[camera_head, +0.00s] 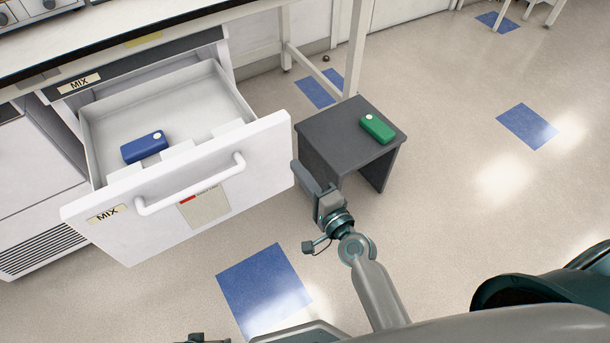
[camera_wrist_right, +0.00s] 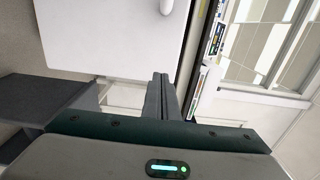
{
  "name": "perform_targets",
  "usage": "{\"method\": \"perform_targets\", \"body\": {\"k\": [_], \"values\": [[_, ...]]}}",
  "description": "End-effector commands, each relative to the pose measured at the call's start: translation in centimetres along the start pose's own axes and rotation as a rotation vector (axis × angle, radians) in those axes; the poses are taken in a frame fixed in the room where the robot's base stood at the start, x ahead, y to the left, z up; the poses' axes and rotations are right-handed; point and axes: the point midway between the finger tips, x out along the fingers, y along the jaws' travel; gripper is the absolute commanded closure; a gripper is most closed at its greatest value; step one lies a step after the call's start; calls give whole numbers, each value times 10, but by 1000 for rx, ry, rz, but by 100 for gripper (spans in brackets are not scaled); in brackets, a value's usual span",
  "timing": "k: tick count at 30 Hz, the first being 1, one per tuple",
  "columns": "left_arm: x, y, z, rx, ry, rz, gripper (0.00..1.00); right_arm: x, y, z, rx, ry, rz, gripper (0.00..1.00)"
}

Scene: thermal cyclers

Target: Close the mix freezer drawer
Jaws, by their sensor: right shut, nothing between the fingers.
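The white drawer (camera_head: 185,195) labelled MIX is pulled far out from under the bench. Its front has a white bar handle (camera_head: 190,185), and a blue block (camera_head: 144,147) lies inside. My right gripper (camera_head: 304,177) is shut and empty beside the right end of the drawer front. The head view does not show clearly whether it touches the panel. In the right wrist view the closed fingers (camera_wrist_right: 158,97) point toward the white drawer front (camera_wrist_right: 105,38), with a handle end (camera_wrist_right: 166,6) at the top edge.
A dark grey stool (camera_head: 335,132) with a green block (camera_head: 377,128) on it stands right of the drawer, close behind my right gripper. The bench top (camera_head: 135,30) overhangs the drawer's rear. The floor in front and at right is open, with blue tiles (camera_head: 262,288).

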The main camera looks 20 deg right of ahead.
Motion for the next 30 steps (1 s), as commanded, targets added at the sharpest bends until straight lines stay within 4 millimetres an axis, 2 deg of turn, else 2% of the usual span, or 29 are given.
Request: {"method": "perform_targets", "body": {"k": [3,9,15,21,30], "values": [[6,0,4,0,-5,1,30,23,-2,0,1,1,-3,100],[14,-1,1,0,4,0,30,58,-2,0,1,0,-1,100],[19,-2,2,0,4,-1,30,85,-1,0,1,0,-1,100],[22,-1,7,0,-1,0,30,97,0,0,-1,0,0,100],[22,-1,8,1,-2,1,30,99,0,0,-1,0,0,100]]}}
